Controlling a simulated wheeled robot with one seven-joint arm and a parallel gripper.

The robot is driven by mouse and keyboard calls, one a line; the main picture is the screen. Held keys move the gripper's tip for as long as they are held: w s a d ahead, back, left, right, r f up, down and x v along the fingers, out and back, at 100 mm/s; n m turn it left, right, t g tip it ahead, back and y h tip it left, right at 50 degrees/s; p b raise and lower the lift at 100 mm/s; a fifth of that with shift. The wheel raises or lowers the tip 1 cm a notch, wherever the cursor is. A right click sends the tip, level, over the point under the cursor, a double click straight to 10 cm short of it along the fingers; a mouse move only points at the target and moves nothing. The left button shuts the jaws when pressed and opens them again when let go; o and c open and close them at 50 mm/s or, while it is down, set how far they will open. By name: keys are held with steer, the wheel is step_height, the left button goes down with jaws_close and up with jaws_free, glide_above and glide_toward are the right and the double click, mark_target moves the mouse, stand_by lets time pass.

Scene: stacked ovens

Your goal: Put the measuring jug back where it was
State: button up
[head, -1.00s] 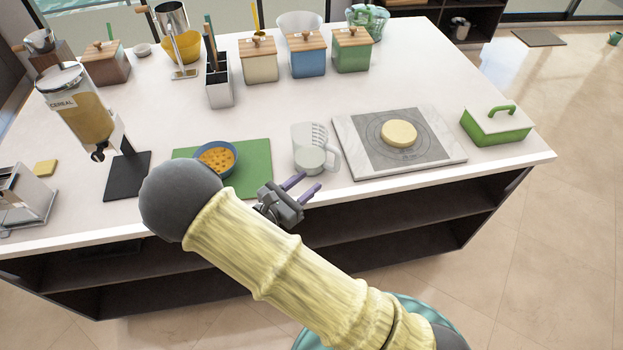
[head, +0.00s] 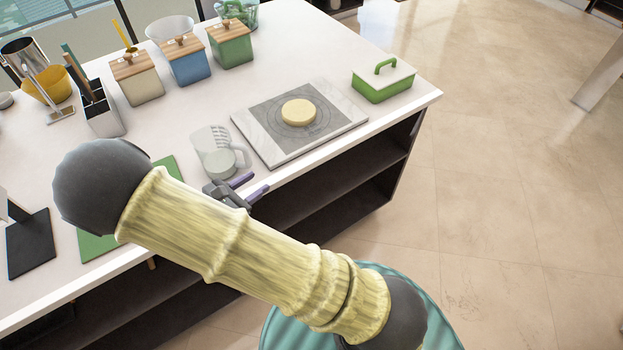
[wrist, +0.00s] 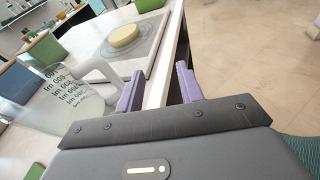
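The clear measuring jug (head: 213,150) stands upright on the white counter, between the green mat and the marble board. Its handle is on its right side. My gripper (head: 258,187) is in front of the jug at the counter's front edge, with its purple fingers apart and nothing between them. In the wrist view the jug (wrist: 58,95) is at the left, with printed marks and its handle close to the left finger of my gripper (wrist: 158,90). I cannot tell whether the finger touches the handle.
A marble board (head: 330,133) with a round of dough (head: 298,112) lies right of the jug. A green lidded dish (head: 382,82) stands near the right corner. Canisters (head: 187,62) line the back. A green mat (head: 100,247) lies left, partly behind my arm.

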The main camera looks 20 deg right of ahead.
steer(key=s+d+r+m+g+y, duration=0.2)
steer(key=s+d+m+g+y, duration=0.4)
steer(key=s+d+m+g, duration=0.45)
step_height(320, 180, up, 6)
steer(key=w+d+m+t+y, duration=0.1)
steer(key=d+m+t+y, duration=0.2)
steer(key=m, duration=0.9)
steer(key=t+y, duration=0.2)
steer(key=y, duration=0.1)
steer(key=shift+w+r+m+y, duration=0.15)
steer(key=shift+m+y, duration=0.2)
steer(key=shift+y, duration=0.05)
